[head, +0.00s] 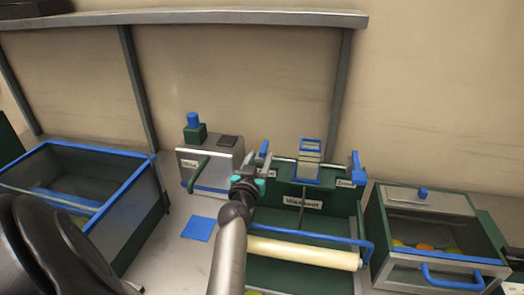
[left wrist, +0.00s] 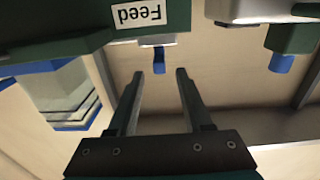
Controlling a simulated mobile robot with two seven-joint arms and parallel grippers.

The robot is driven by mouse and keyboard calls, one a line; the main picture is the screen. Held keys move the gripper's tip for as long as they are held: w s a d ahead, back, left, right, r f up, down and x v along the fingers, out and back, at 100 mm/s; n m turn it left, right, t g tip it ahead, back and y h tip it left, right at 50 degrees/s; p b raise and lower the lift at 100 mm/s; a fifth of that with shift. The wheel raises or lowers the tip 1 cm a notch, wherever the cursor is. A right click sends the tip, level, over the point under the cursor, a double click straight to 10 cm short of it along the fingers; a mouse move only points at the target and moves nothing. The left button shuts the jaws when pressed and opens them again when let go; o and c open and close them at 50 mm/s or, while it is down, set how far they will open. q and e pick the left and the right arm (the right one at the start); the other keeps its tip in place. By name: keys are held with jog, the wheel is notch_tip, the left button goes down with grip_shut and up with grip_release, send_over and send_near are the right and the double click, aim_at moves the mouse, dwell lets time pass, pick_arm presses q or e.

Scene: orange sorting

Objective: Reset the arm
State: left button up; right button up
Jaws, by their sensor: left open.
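My left gripper (head: 256,166) is in the middle of the head view, in front of the left side of the green machine (head: 303,203) labelled "Washout". Its two fingers stand apart with nothing between them, as the left wrist view (left wrist: 158,76) also shows. A blue-tipped lever (left wrist: 159,62) appears just beyond the fingertips, near an upside-down "Feed" label (left wrist: 137,14). I cannot tell whether the fingers touch the lever. My left forearm hides part of the machine and its cream roller (head: 303,253).
A grey box (head: 208,165) with a green handle stands left of the gripper. A blue-rimmed bin (head: 140,200) is at the left. A drawer unit (head: 425,202) with oranges and yellow fruit is at the right. A blue square (head: 198,228) lies on the bench. A shelf frame (head: 200,17) stands behind.

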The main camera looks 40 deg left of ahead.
pick_arm(q)
jog(key=shift+s+d, duration=0.3)
jog(key=shift+s, duration=0.25)
